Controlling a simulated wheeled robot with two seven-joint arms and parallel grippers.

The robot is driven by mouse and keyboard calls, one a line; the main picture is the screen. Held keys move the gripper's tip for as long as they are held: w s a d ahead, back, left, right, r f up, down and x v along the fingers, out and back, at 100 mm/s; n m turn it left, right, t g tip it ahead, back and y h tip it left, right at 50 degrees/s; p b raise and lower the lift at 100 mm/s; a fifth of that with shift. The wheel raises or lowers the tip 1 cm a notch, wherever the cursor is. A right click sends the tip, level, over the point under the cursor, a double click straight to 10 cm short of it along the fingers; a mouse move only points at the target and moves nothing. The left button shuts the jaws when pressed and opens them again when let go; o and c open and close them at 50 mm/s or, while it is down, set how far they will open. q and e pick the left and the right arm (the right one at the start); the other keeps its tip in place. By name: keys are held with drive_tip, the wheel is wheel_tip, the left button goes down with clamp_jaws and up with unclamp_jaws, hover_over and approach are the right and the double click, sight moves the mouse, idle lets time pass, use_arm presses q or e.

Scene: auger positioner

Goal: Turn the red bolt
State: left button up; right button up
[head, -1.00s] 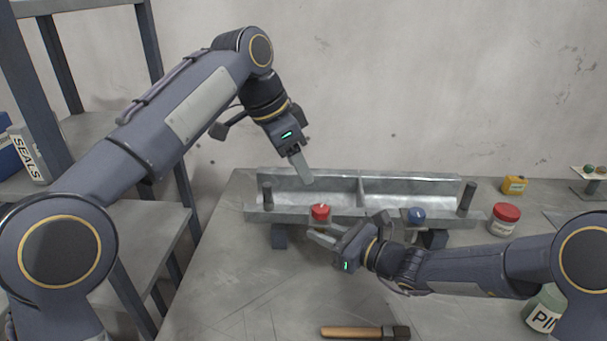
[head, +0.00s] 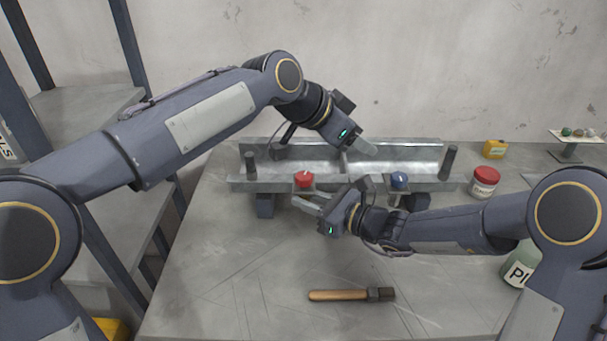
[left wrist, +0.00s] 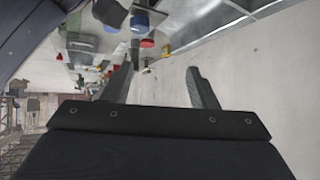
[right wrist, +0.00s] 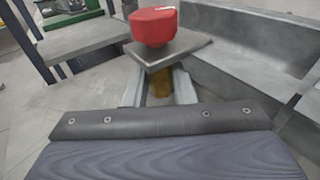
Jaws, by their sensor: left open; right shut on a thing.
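The red bolt (head: 304,180) has a round red head with a pale mark on top, and stands at the front left of the metal trough (head: 420,157). The right wrist view shows the red head (right wrist: 153,26) above a small grey plate, with a brass-coloured part (right wrist: 160,82) below it. My right gripper (head: 305,203) reaches in from the right, low in front of the trough. Its fingers (right wrist: 157,90) are shut on the brass-coloured part under the plate. My left gripper (head: 368,150) is open and empty over the trough's middle; its spread fingers show in the left wrist view (left wrist: 163,85).
A blue bolt (head: 399,179) stands at the trough's front right, close to my right wrist. A red-lidded jar (head: 484,183) and a yellow box (head: 494,149) stand right of the trough. The front left table is clear.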

use_arm(q)
drive_tip(key=s+d+f+n+t+h, duration=0.1)
drive_tip(key=s+d+n+t+h, duration=0.15)
drive_tip(key=d, duration=0.35)
drive_tip(key=n+t+y, duration=1)
drive_tip(key=t, duration=0.1)
approach(302, 181)
drive_tip(key=shift+h, duration=0.25)
drive_tip(key=w, duration=0.8)
drive_tip(key=w+d, duration=0.1)
drive_tip(key=w, duration=0.2)
drive_tip(key=shift+w, duration=0.4)
drive_tip(key=c, duration=1)
drive_tip(key=shift+o, duration=0.2)
drive_tip(key=shift+r+m, duration=0.1)
drive_tip(key=shift+m, duration=0.15)
drive_tip(key=shift+g+h, duration=0.25)
drive_tip(key=shift+h, duration=0.05)
